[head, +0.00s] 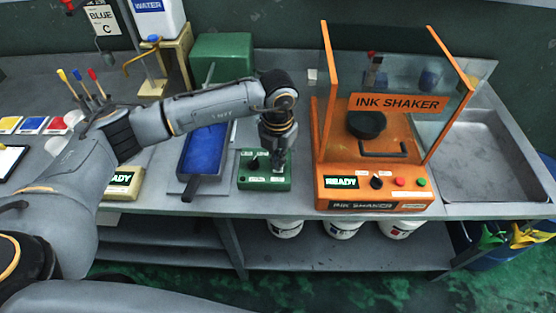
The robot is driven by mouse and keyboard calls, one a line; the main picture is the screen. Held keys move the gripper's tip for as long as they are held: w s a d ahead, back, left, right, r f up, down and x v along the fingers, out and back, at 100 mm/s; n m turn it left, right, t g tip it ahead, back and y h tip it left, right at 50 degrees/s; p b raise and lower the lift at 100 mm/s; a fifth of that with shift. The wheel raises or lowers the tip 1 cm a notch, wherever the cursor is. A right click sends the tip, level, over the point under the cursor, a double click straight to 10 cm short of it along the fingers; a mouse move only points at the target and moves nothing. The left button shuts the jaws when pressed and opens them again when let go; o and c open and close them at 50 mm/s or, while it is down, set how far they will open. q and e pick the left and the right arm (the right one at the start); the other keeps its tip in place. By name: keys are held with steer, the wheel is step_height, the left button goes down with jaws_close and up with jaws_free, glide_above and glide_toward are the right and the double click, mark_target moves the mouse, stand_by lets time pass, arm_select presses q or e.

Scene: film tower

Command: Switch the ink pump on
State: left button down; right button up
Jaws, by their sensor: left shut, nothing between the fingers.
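A small green control box (264,183) with a black knob and small white labels sits on the bench, left of the ink shaker. The labels are too small to read, so I cannot tell if it is the ink pump. My left gripper (279,168) is shut and empty. It points down over the right half of this box and hides part of its top. I cannot tell if the fingertips touch it. A cream box (122,184) with a READY display stands further left, partly behind my left arm. My right gripper is out of view.
The orange ink shaker (375,195) with clear side panels stands close on the right. A blue tray (204,148) lies on the left. A larger green box (221,57) is behind, and a metal sink (495,160) is far right. White buckets (342,230) stand below.

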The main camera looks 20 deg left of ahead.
arm_select(q)
steer(key=shift+r+p, duration=1.85)
steer(key=shift+r, duration=1.6)
steer(key=shift+s+f, duration=0.1)
